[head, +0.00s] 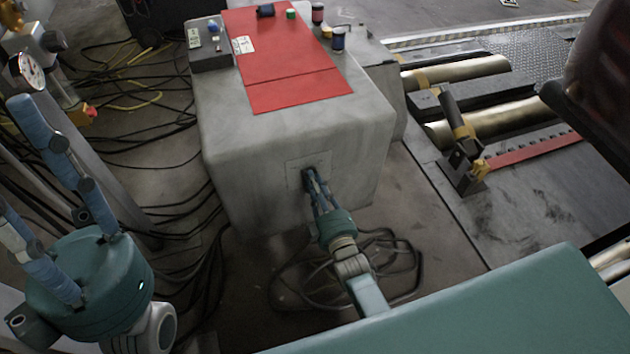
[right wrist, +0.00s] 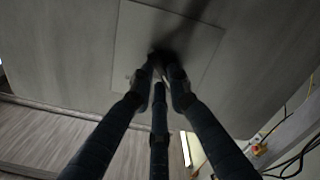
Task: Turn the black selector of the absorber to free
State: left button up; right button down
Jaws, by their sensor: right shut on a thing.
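The absorber is a large grey box (head: 235,150) in the middle of the head view. A pale square plate (head: 294,178) is set in its near face, and the plate also fills the top middle of the right wrist view (right wrist: 140,40). My right gripper (head: 312,178) reaches this plate, its fingers closed together on the small black selector (right wrist: 158,54). The fingers hide most of the selector, so I cannot tell which way it points. My left gripper (head: 60,190) is at the far left with its blue fingers spread, open and empty, away from the box.
A red sheet (head: 290,70) with several small jars lies on the box top, beside a grey control block (head: 208,48). Black cables (head: 140,125) cover the floor at left. Rollers (head: 460,72) and a red bar (head: 530,150) are at right.

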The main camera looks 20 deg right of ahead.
jog(key=shift+f, duration=0.1)
dwell(0.3)
jog(key=c, duration=1.7)
grip_release()
jog(key=shift+o, duration=0.2)
jog(key=s, duration=1.2)
jog(key=shift+d, duration=0.15)
